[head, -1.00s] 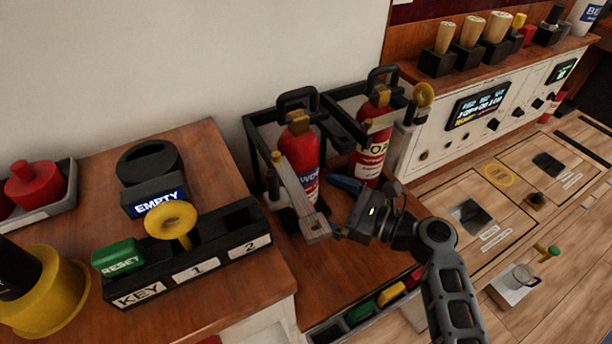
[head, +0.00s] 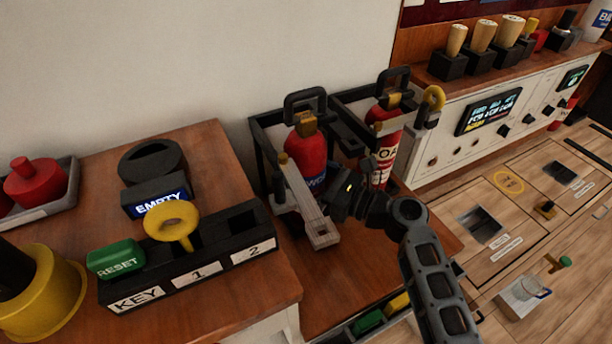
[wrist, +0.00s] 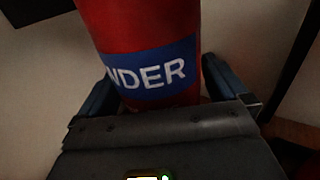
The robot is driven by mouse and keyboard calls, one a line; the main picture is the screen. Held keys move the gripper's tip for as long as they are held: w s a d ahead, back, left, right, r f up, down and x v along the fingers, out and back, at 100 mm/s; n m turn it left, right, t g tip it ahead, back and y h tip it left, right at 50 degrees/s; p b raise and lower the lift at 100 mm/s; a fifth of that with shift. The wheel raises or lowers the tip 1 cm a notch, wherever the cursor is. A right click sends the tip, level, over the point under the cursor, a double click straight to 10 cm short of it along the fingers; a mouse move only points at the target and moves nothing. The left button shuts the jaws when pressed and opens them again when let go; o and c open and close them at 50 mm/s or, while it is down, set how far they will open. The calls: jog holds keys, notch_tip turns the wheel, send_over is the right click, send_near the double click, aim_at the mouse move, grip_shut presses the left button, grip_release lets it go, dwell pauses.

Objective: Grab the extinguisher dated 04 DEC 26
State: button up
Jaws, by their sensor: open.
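The left extinguisher (head: 303,153) is red with a brass-coloured neck, a black handle and a blue label. It stands upright in a black frame. In the wrist view this red cylinder (wrist: 140,22) shows "NDER" in white on blue, between my two open fingers. My gripper (head: 333,192) is at its right front side, and its fingertips are partly hidden in the head view. The right extinguisher (head: 388,134) is red with a white label, partly cut off, reading "OA". I cannot read a date on either one.
Pale hanging tags or levers (head: 308,205) stand in front of the left extinguisher, close to my gripper. A control panel (head: 440,150) is at the right.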

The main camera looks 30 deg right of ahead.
jog(key=shift+c, duration=0.2)
jog(key=c, duration=1.8)
jog(key=shift+r, duration=0.2)
